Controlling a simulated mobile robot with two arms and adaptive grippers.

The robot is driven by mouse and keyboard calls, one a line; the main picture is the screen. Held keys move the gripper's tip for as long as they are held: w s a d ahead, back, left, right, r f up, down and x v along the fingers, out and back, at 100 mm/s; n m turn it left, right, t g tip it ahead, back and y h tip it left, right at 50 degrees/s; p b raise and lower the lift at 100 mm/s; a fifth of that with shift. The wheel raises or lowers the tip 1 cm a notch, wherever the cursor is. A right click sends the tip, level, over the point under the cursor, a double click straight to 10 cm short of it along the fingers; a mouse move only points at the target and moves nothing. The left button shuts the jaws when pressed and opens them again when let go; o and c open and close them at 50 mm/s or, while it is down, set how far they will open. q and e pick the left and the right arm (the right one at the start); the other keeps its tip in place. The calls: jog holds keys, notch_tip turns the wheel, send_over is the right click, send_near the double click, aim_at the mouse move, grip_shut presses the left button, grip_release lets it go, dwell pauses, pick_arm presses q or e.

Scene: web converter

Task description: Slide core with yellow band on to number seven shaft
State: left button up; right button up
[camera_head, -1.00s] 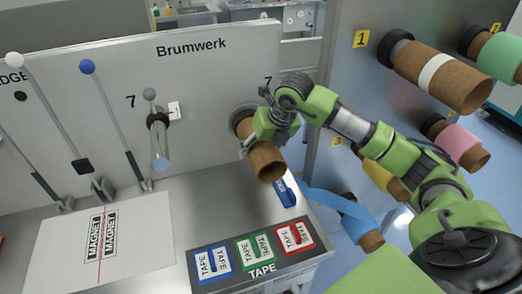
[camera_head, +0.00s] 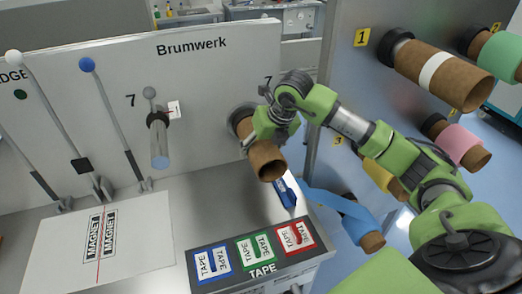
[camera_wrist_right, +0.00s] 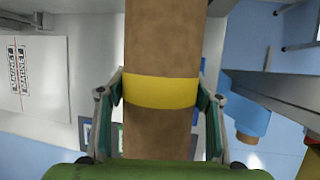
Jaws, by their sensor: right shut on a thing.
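The brown core (camera_head: 265,161) extends out from the machine panel (camera_head: 210,100) just below the right-hand number 7 label. Its far end meets a dark round fitting (camera_head: 243,114) at the panel; the shaft itself is hidden. In the right wrist view the core (camera_wrist_right: 163,40) runs up and down the picture with its yellow band (camera_wrist_right: 160,91) between my fingers. My right gripper (camera_head: 256,143) is shut around the core at the band; it also shows in the right wrist view (camera_wrist_right: 160,105). My left gripper is not in view.
Below the core are a blue tape dispenser (camera_head: 286,191) and a tape tray (camera_head: 262,255) with blue, green and red cards. A bare metal shaft (camera_head: 159,147) and levers stand to the left. A rack of several cores, one with a white band (camera_head: 434,72), is at the right.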

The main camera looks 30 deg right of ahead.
jog(key=shift+d+f, duration=0.1)
jog(key=shift+f, duration=0.25)
jog(key=o, duration=1.7)
jog(key=shift+w+d+f, duration=0.1)
jog(key=shift+w+f, duration=0.05)
jog(key=shift+w, duration=0.15)
jog(key=shift+w+d+f, duration=0.15)
jog(key=shift+w+f, duration=0.05)
jog(key=shift+w, duration=0.25)
jog(key=shift+s+r, duration=0.3)
jog(key=shift+r, duration=0.05)
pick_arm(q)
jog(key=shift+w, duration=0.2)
pick_arm(e)
jog(key=v, duration=1.1)
jog(key=shift+w+r, duration=0.2)
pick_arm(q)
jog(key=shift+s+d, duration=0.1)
pick_arm(e)
jog(key=shift+s, duration=0.1)
